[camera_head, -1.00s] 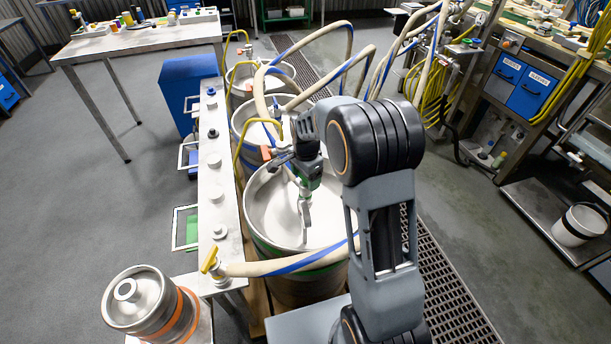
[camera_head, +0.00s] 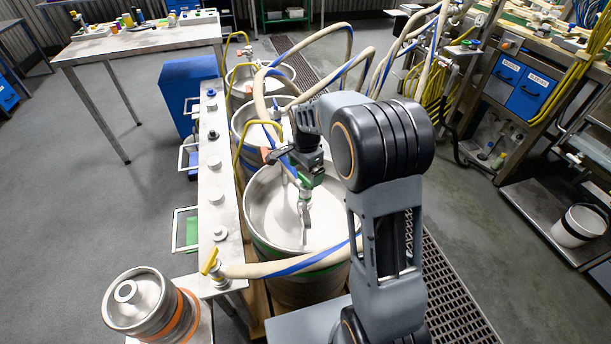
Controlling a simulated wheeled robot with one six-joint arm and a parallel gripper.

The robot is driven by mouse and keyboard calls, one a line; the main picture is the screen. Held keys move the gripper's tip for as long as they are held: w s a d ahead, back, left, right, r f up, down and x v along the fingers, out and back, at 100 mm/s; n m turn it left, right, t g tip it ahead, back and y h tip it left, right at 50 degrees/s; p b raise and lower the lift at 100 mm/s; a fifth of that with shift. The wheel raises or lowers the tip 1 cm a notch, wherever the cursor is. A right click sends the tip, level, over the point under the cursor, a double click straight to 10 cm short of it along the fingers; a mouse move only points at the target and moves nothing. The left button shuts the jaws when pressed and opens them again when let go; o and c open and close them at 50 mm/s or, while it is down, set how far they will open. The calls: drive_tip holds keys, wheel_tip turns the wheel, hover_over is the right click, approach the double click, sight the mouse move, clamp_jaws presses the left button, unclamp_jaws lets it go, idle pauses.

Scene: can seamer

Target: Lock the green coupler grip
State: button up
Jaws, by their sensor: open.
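The green coupler grip (camera_head: 314,179) shows as a small green part over the front keg (camera_head: 262,218), which has a green band. A pale metal piece (camera_head: 304,212) hangs below it, over the keg's top. My gripper (camera_head: 309,166) is at the end of my arm, right above and against the green part in this view. Its jaws are open, but the fingertips are small and partly hidden, so I cannot tell whether they touch or surround the grip. How the coupler sits on the keg is also hidden.
Two more kegs stand behind, with beige-and-blue hoses (camera_head: 350,65) looping above. A metal rail (camera_head: 210,180) with several knobs runs along the left. A separate orange-banded keg (camera_head: 140,300) stands front left. A blue bin (camera_head: 188,85) is beyond the rail. A floor grate lies right.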

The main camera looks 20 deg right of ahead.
sight(305, 178)
wheel_tip(305, 178, up, 10)
drive_tip(key=p, duration=0.1)
drive_tip(key=shift+r, duration=0.1)
idle(0.6)
